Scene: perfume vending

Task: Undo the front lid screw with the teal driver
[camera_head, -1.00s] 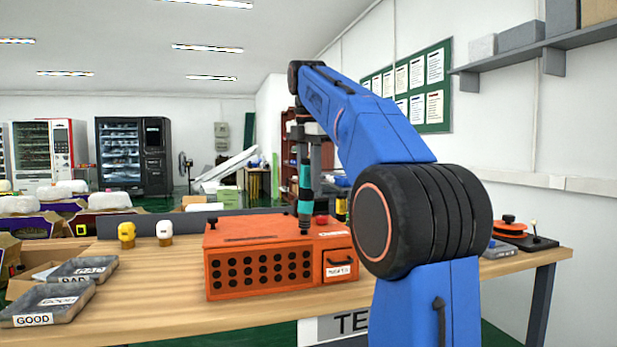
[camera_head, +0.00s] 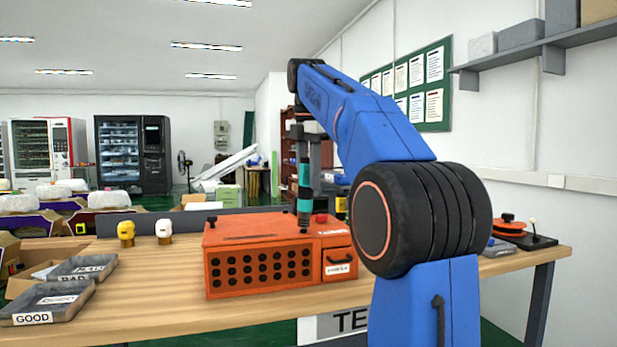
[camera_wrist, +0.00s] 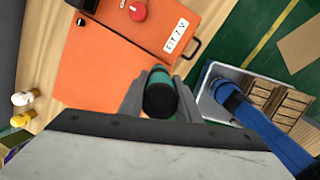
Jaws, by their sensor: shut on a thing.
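The teal driver (camera_head: 304,180) is upright, its black lower end down at the top of the orange box (camera_head: 262,272), near the lid's right side. In the head view I cannot tell whether its tip touches the lid. My gripper (camera_head: 305,160) is above the box, shut on the driver's upper part. In the wrist view the driver (camera_wrist: 161,78) shows end-on between the fingers of my gripper (camera_wrist: 160,97), over the orange lid (camera_wrist: 95,85). The front lid screw is not visible; the driver and gripper cover that area.
A red knob (camera_head: 321,218) and a dark knob (camera_head: 212,219) stand on the box. A yellow bottle (camera_head: 126,232) and a white-topped one (camera_head: 164,230) stand left of it. Grey GOOD and BAD trays (camera_head: 45,306) lie at the table's left. The table front is mostly clear.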

